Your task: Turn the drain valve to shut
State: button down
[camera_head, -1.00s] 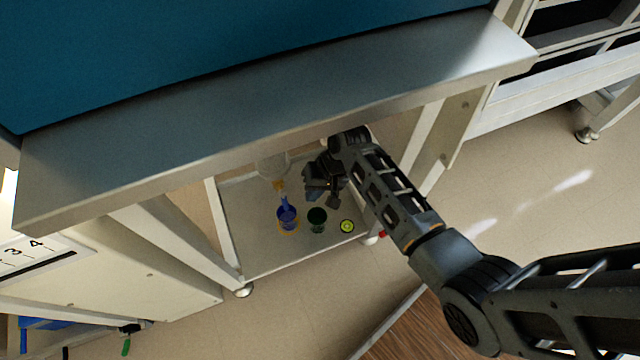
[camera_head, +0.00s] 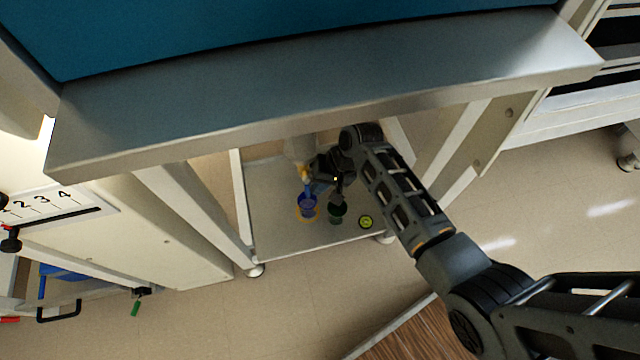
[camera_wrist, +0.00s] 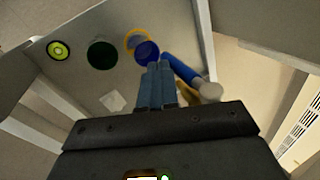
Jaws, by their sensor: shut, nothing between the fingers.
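The drain valve (camera_head: 304,173) is a small brass-yellow fitting under the bench, below a pale vessel (camera_head: 299,148). In the wrist view its body (camera_wrist: 211,91) is partly hidden by my gripper, and its blue lever (camera_wrist: 181,69) slants up and left from it. My gripper (camera_head: 318,187) is under the bench beside the valve, on its right in the head view. In the wrist view my gripper (camera_wrist: 155,84) has its fingers together and empty, just left of the lever. I cannot tell whether they touch it.
A blue cup (camera_head: 307,202) on a yellow ring, a dark green cup (camera_head: 337,211) and a yellow-green disc (camera_head: 366,221) stand on the low shelf (camera_head: 285,240). The bench edge (camera_head: 330,118) overhangs my arm. White legs flank the shelf.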

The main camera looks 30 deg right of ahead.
aim_at(308, 192)
jog(key=shift+a+f+y, duration=0.15)
jog(key=shift+f+y, duration=0.05)
jog(key=shift+y, duration=0.4)
jog(key=a+t+y+b, duration=0.1)
jog(key=y+b, duration=0.1)
jog(key=a+f+t+y+b, duration=0.1)
jog(key=y+b, duration=0.1)
jog(key=b, duration=0.1)
jog(key=w+a+t+y+b, duration=0.1)
jog(key=y+b, duration=0.1)
jog(key=y, duration=0.1)
jog(key=shift+f, duration=0.2)
jog(key=shift+w+a+r+m+t+y+b, duration=0.2)
jog(key=shift+a+r+y+b, duration=0.25)
jog(key=shift+y+b, duration=0.35)
jog(key=shift+w+a+r+m+t+y+b, duration=0.15)
jog(key=shift+a+r+t+y+b, duration=0.25)
jog(key=shift+a+y+b, duration=0.25)
jog(key=shift+w+a+r+m+t+y+b, duration=0.15)
jog(key=shift+a+r+y+b, duration=0.25)
jog(key=shift+y+b, duration=0.45)
jog(key=shift+a+r, duration=0.1)
jog(key=shift+r, duration=0.05)
